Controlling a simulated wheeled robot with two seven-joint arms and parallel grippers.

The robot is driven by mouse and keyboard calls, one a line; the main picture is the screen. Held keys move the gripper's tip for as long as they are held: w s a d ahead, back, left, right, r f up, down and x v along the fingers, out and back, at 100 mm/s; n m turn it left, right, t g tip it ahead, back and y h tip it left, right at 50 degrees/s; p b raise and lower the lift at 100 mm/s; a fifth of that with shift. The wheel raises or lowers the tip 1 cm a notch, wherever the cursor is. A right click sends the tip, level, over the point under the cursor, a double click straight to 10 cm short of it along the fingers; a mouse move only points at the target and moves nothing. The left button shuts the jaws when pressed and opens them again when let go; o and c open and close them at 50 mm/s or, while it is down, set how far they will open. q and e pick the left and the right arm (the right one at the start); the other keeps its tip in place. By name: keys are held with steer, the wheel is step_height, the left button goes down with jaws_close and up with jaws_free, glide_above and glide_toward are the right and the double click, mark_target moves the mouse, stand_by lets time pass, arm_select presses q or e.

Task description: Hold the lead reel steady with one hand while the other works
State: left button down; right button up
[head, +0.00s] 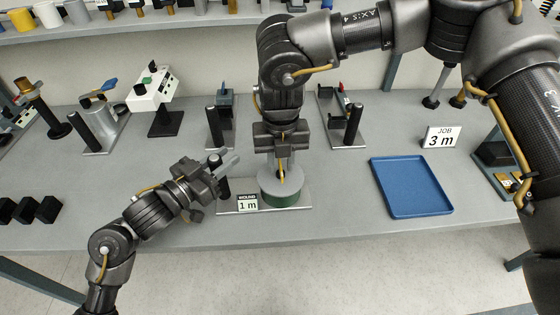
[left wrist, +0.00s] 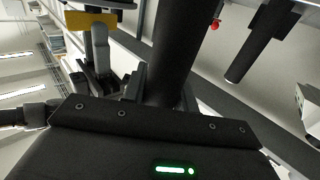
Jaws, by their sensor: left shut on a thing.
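The lead reel (head: 283,198), a drum with a grey top and dark green side, sits on a flat plate (head: 301,208) near the table's front edge. A "WOUND 1 m" sign (head: 247,203) stands on the plate left of it. My left gripper (head: 229,164) is shut on a black post beside the reel; the post (left wrist: 172,55) fills the middle of the left wrist view.
A blue tray (head: 410,187) and a "JOB 3 m" sign (head: 441,137) stand to the right. Stations with black posts (head: 213,133) (head: 353,127) stand behind. Black blocks (head: 47,210) lie at the left. The table front between blocks and left arm is clear.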

steer(key=shift+f, duration=0.2)
jaws_close()
stand_by(0.4)
steer(key=n, duration=0.6)
steer(key=shift+n, duration=0.4)
steer(key=n, duration=1)
steer(key=shift+n, duration=0.3)
